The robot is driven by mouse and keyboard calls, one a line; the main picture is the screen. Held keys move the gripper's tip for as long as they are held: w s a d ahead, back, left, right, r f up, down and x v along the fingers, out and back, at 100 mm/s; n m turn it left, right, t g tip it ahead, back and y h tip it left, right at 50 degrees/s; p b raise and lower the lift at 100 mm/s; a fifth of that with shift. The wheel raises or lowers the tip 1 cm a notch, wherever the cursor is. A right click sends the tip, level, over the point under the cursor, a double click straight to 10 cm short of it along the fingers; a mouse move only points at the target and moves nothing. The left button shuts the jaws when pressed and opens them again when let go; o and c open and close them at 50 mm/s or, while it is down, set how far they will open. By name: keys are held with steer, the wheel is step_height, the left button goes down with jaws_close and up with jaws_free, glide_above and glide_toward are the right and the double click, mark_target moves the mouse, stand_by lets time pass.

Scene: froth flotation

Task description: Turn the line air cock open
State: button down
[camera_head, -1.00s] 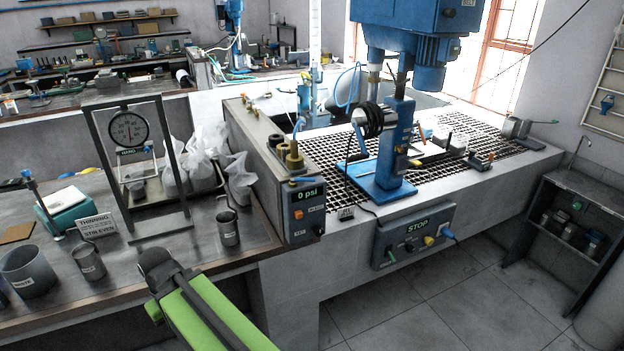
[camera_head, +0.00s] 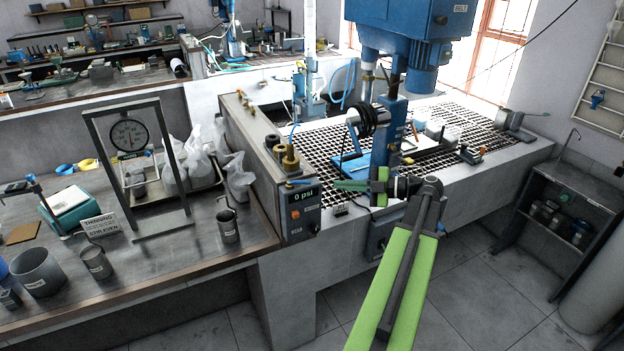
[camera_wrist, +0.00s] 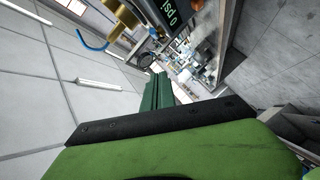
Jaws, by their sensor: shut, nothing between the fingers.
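The fingers are together and empty, as the wrist view (camera_wrist: 160,80) also shows.
A blue machine column (camera_head: 390,125) stands on a grating (camera_head: 322,150) behind my gripper. A control box (camera_head: 378,236) is partly hidden by my arm. A gauge frame (camera_head: 187,150), a metal cup (camera_head: 228,228) and beakers stand on the left bench.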

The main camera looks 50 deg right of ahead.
mark_target(312, 183)
steer(key=w+f+b, duration=0.1)
steer(key=w, duration=0.2)
steer(key=w+a+f+b, duration=0.1)
steer(key=w, duration=0.3)
steer(key=w+a+f+b, duration=0.1)
steer(key=w, duration=0.2)
steer(key=shift+w+a+f, duration=0.1)
steer(key=shift+w+a, duration=0.05)
steer(key=shift+w, duration=0.1)
steer(key=shift+w+d+f+b, duration=0.2)
steer(key=shift+w+d+b, duration=0.05)
steer(key=shift+d+b, duration=0.1)
steer(key=shift+w+d, duration=0.2)
steer(key=shift+d, duration=0.2)
steer(key=shift+w+d+r, duration=0.15)
steer(key=shift+w+d, duration=0.75)
steer(key=shift+d, duration=0.3)
